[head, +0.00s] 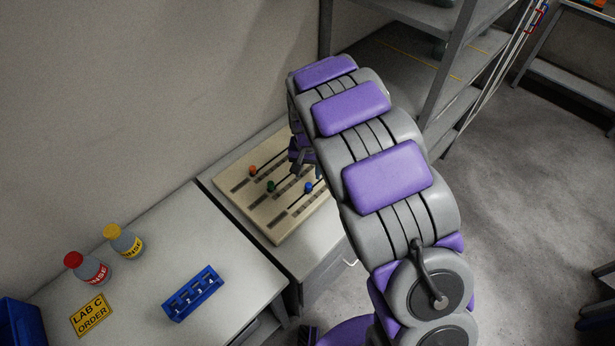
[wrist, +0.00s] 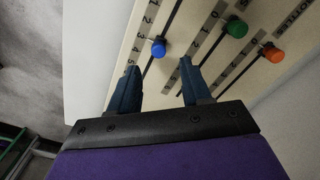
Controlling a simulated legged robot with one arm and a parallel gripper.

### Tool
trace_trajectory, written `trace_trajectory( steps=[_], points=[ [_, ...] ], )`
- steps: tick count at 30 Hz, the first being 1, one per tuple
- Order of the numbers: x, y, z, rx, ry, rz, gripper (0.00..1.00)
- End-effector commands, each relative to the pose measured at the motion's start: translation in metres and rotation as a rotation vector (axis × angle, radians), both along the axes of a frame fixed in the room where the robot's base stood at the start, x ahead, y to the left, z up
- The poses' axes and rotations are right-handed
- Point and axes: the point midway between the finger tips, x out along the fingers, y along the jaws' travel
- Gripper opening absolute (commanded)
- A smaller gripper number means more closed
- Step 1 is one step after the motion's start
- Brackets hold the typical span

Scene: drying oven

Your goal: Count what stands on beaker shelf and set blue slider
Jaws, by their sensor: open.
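A pale slider board (head: 280,232) lies on the counter against the wall, with orange (head: 253,170), green (head: 271,186) and blue (head: 308,187) knobs on slots. In the wrist view, the blue knob (wrist: 158,47) sits by the printed 3 and 4; I cannot tell which it marks. My gripper (wrist: 158,64) is open over the board, its fingertips either side of the blue slot, just short of the knob. I cannot see contact. In the head view my arm partly hides the gripper and board. A grey shelf rack (head: 405,62) stands behind; no shelf is readable as the beaker shelf.
Red-capped (head: 90,270) and yellow-capped (head: 124,242) rinse bottles, a yellow "LAB C ORDER" sign (head: 91,315) and a blue numbered rack (head: 193,294) are on the left bench. The green (wrist: 236,28) and orange (wrist: 272,52) knobs are right of my fingers.

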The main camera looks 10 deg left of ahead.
Motion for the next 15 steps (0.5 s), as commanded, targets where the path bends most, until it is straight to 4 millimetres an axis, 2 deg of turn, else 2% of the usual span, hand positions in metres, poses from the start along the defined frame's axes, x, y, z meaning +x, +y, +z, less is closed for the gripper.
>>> trace_trajectory(
  steps=[1, 9, 15],
  points=[
    [0.001, 0.000, 0.015, 0.002, -0.004, -0.001, 0.48],
    [0.001, 0.001, 0.073, 0.000, -0.001, 0.000, 0.48],
    [0.001, 0.002, 0.102, -0.001, 0.002, 0.001, 0.48]
  ],
)
